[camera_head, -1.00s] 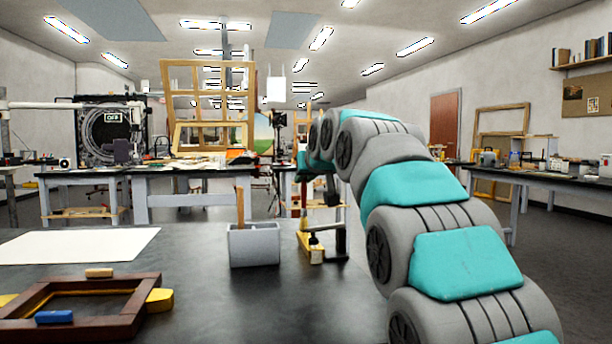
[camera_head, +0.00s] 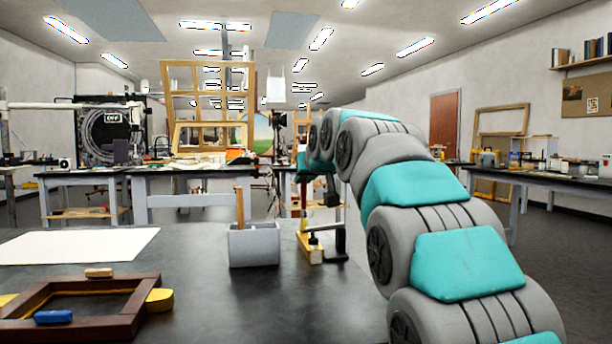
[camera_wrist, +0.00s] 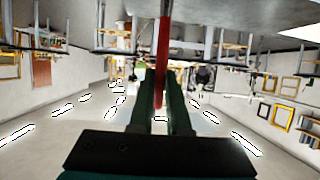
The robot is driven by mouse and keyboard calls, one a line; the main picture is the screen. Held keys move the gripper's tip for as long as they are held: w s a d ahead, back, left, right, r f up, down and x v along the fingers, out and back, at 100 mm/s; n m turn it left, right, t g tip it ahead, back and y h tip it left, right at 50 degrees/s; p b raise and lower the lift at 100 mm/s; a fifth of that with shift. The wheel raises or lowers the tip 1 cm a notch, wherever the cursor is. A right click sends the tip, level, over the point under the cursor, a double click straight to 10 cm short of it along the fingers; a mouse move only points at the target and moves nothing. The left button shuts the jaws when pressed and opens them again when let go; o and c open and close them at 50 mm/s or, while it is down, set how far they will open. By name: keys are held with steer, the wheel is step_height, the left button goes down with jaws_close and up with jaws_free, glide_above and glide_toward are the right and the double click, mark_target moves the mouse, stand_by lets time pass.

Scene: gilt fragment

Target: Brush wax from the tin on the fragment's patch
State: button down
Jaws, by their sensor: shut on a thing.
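My gripper (camera_wrist: 160,84) is shut on a slim red handle (camera_wrist: 164,45), which I take for the brush. The handle shows between the two dark green fingers in the wrist view; its bristles cannot be made out. In the head view my arm bends down above the right part of the near table, with the gripper end small and partly hidden. Below it stands a gilt piece (camera_head: 310,253), which looks like the fragment, beside a black upright holder. The patch cannot be made out. I cannot pick out the wax tin with certainty.
A grey pot (camera_head: 254,247) with a wooden stick stands left of the gilt piece. A dark wooden frame (camera_head: 126,328) with small blue and yellow blocks lies at the front left. A white sheet (camera_head: 75,246) lies behind it. The dark tabletop (camera_head: 240,310) is clear at the front middle.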

steer(key=s, duration=0.1)
steer(key=s+b, duration=0.1)
steer(key=shift+s+d+r, duration=0.15)
steer(key=shift+s+d, duration=0.15)
steer(key=shift+d, duration=0.05)
steer(key=shift+w+a+p, duration=0.2)
steer(key=shift+w+p, duration=0.1)
steer(key=shift+w, duration=0.4)
steer(key=shift+w+a+p, duration=0.2)
steer(key=shift+w+p, duration=0.05)
steer(key=shift+w, duration=0.45)
steer(key=shift+r+p, duration=2.25)
steer(key=shift+r, duration=0.8)
